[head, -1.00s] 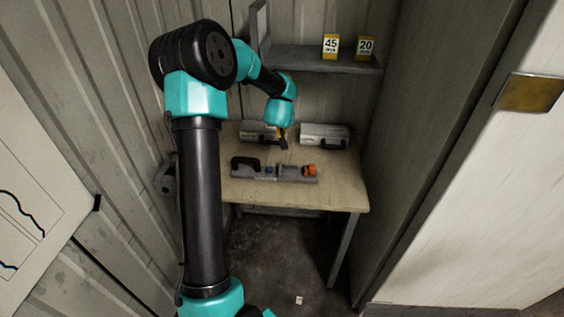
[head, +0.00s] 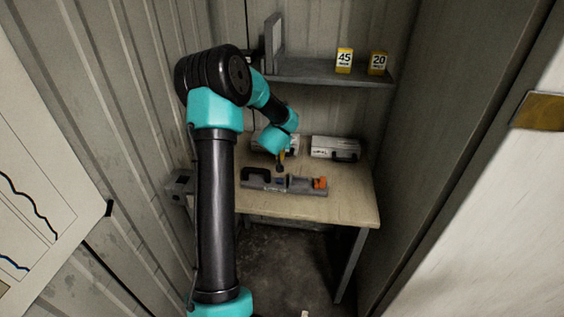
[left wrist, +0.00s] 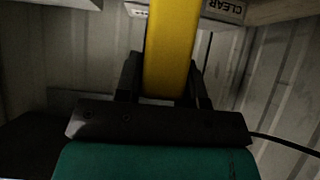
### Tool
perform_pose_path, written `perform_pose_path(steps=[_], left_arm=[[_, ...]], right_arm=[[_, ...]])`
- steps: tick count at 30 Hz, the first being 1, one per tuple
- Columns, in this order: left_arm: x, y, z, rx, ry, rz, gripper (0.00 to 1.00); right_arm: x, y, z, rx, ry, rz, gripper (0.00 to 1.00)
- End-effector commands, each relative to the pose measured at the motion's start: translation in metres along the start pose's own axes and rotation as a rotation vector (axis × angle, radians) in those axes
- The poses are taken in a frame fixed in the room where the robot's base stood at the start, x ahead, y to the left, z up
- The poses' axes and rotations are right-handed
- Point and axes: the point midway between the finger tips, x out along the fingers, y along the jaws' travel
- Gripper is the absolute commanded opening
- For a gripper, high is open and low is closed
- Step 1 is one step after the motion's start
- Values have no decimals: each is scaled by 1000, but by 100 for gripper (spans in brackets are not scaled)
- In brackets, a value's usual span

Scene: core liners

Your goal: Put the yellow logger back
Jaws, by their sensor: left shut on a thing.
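My left gripper (head: 280,167) is shut on a yellow logger, above the back edge of a grey holder on the table. In the left wrist view the yellow logger (left wrist: 172,50) is a tall bar between the fingers (left wrist: 165,85). In the head view only a small yellow part (head: 282,154) shows under the wrist; its lower end is hidden. My right gripper is out of view.
Two pale cases, left (head: 262,145) and right (head: 335,147), stand at the back of the wooden table (head: 345,205). A grey shelf (head: 330,76) above carries yellow-and-white markers reading 45 (head: 344,60) and 20 (head: 377,63). The table's front right is clear.

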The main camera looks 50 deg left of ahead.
Motion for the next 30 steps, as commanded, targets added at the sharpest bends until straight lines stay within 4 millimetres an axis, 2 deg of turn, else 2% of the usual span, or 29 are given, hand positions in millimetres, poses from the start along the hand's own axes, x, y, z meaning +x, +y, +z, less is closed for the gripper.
perform_pose_path(steps=[3,7,20,30], left_arm=[[12,1,16,2,-4,0,6],[21,0,28,2,-1,0,6],[26,0,34,1,0,0,6],[47,0,62,1,-1,1,6]], right_arm=[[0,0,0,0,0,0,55],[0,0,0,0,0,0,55],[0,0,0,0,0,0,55],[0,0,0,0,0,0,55]])
